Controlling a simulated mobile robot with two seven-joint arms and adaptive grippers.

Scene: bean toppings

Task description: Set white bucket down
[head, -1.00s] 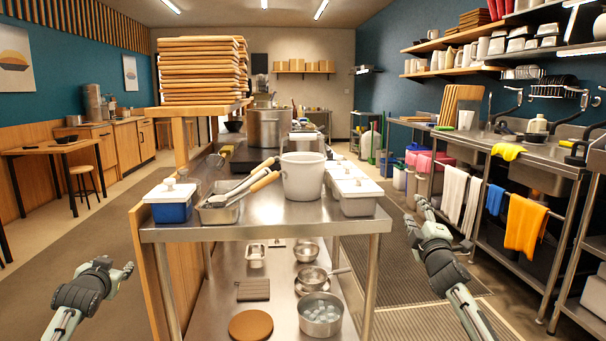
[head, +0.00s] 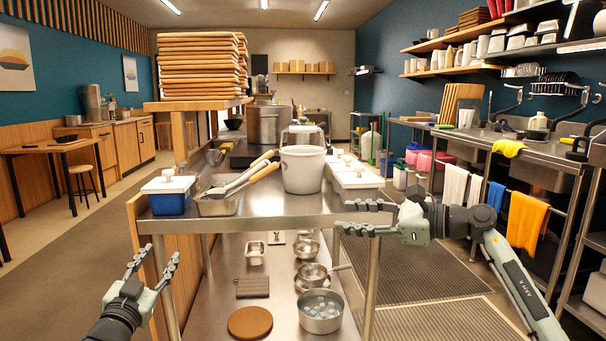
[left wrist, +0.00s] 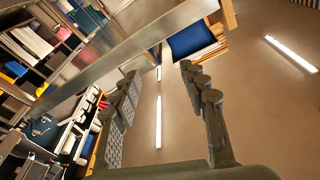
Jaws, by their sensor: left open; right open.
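The white bucket (head: 302,170) stands upright on the steel table top (head: 262,207), with a wire handle raised above its rim. My right gripper (head: 358,217) is open and empty at the table's front right corner, to the right of the bucket and in front of it, clear of it. My left gripper (head: 154,262) is open and empty, below the table top off its front left corner. In the left wrist view the fingers of my left gripper (left wrist: 160,95) are spread with nothing between them; the bucket does not show there.
A metal pan with tongs (head: 218,206) and a blue container with a white lid (head: 170,194) stand left of the bucket. White-lidded containers (head: 356,176) stand right of it. Pots and a bowl (head: 320,312) sit on the lower shelf. A sink counter (head: 480,145) lines the right.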

